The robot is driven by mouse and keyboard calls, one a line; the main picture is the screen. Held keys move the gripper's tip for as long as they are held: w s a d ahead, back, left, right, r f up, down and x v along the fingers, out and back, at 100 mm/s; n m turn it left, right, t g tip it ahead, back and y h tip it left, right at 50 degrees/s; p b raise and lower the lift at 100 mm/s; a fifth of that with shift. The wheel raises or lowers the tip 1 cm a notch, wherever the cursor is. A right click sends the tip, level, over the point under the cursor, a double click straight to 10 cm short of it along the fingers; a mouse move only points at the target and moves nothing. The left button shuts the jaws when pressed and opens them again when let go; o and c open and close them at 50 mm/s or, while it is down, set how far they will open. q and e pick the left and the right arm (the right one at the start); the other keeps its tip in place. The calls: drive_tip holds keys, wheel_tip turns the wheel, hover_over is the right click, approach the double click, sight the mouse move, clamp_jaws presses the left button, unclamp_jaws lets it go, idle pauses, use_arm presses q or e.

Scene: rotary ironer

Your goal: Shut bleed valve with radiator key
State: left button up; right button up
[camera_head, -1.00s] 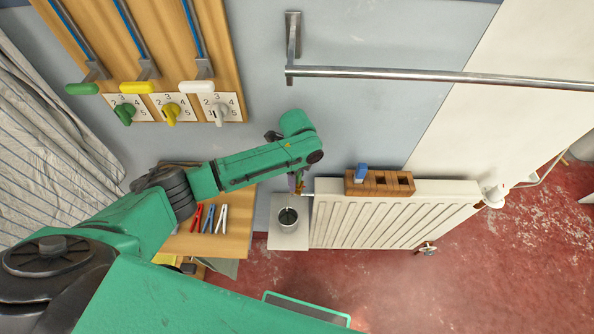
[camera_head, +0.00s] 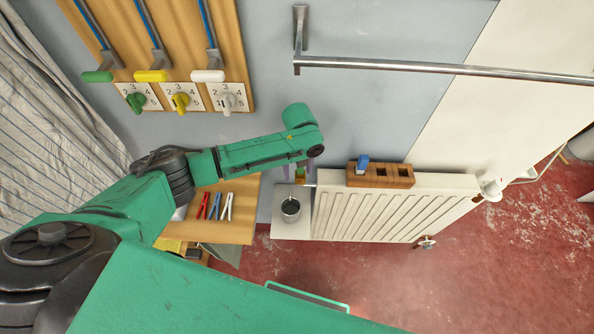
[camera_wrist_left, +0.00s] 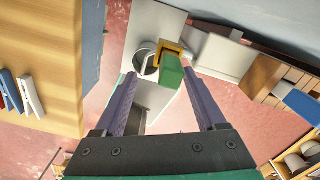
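The radiator key, a green block with a brass-yellow part (camera_wrist_left: 171,70), is at the left end of the white radiator (camera_head: 390,212), where the valve sits. It also shows in the head view (camera_head: 300,176). The valve itself is mostly hidden behind it. My left gripper (camera_wrist_left: 161,72) has its two purple fingers apart around the green block. The block looks closer to the right finger, with a visible gap at the left finger. In the head view the left gripper (camera_head: 291,168) is partly hidden by my arm. My right gripper is not in view.
A metal cup (camera_head: 290,209) stands on a pale shelf (camera_head: 282,230) below the valve. A wooden holder (camera_head: 395,176) with a blue piece (camera_head: 362,163) sits on the radiator. Clothespin-like red, blue and white items (camera_head: 215,206) lie on a wooden table (camera_head: 240,230). A rail (camera_head: 430,69) runs above.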

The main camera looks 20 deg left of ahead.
use_arm(q)
drive_tip(key=shift+w+r, duration=0.1)
drive_tip(key=shift+w, duration=0.1)
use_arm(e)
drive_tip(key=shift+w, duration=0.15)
use_arm(q)
drive_tip(key=shift+w+r, duration=0.2)
drive_tip(key=shift+r, duration=0.3)
wheel_tip(320, 180, up, 11)
drive_tip(key=b, duration=0.1)
drive_tip(key=shift+s, duration=0.4)
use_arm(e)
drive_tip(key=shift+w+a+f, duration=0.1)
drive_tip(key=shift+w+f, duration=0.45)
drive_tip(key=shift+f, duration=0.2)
use_arm(q)
drive_tip(key=shift+s+f, duration=0.1)
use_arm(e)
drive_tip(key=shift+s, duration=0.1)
